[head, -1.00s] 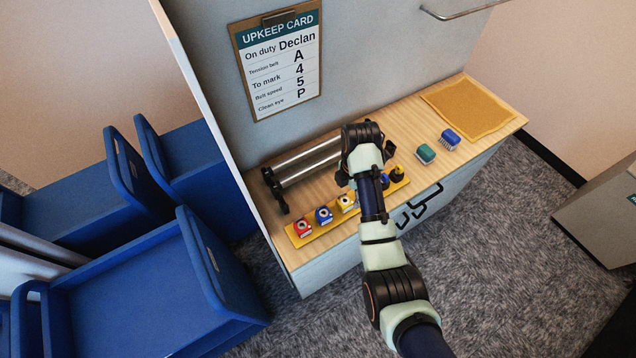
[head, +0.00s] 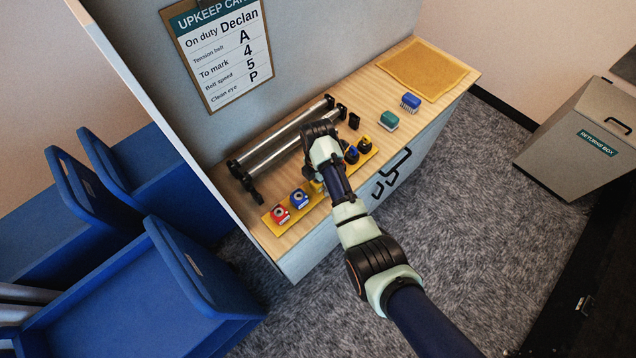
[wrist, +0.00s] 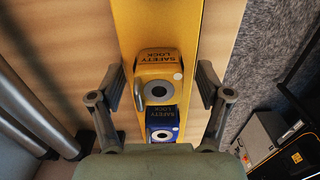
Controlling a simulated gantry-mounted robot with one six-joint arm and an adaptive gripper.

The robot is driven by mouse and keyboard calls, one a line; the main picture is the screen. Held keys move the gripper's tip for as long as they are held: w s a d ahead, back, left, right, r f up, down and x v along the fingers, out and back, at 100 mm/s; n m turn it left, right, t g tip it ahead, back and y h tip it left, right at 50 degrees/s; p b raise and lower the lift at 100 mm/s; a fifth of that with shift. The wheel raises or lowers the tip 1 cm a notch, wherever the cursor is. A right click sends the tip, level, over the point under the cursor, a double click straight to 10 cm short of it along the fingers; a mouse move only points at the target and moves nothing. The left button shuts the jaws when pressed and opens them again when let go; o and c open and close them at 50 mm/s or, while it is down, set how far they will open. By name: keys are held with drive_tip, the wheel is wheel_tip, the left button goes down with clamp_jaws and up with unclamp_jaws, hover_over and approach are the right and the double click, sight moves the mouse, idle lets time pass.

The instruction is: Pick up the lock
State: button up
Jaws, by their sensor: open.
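A yellow safety lock (wrist: 158,92) sits on the yellow strip (wrist: 158,20) in the wrist view, its shackle at its left side. A blue safety lock (wrist: 162,133) sits just below it, partly cut off by my gripper body. My gripper (wrist: 161,76) is open, with one finger on each side of the yellow lock and gaps on both sides. In the head view my arm covers most of the yellow lock (head: 317,186). The blue lock (head: 300,198) and a red lock (head: 280,214) show to its left on the strip.
Two blue-and-black and yellow-and-black pieces (head: 357,150) stand on the strip's right end. Metal rollers (head: 285,137) lie behind the strip. A teal brush (head: 389,120), a blue brush (head: 410,101) and an orange mat (head: 428,66) are farther right. A returns box (head: 580,125) stands at right.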

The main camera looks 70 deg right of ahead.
drive_tip(key=c, duration=1.4)
wheel_tip(320, 180, up, 20)
drive_tip(key=p, duration=1)
drive_tip(key=shift+r, duration=0.1)
drive_tip(key=shift+c, duration=0.2)
drive_tip(key=shift+p, duration=0.3)
wheel_tip(320, 180, up, 4)
drive_tip(key=p, duration=0.5)
drive_tip(key=shift+r, duration=0.2)
drive_tip(key=shift+w, duration=0.1)
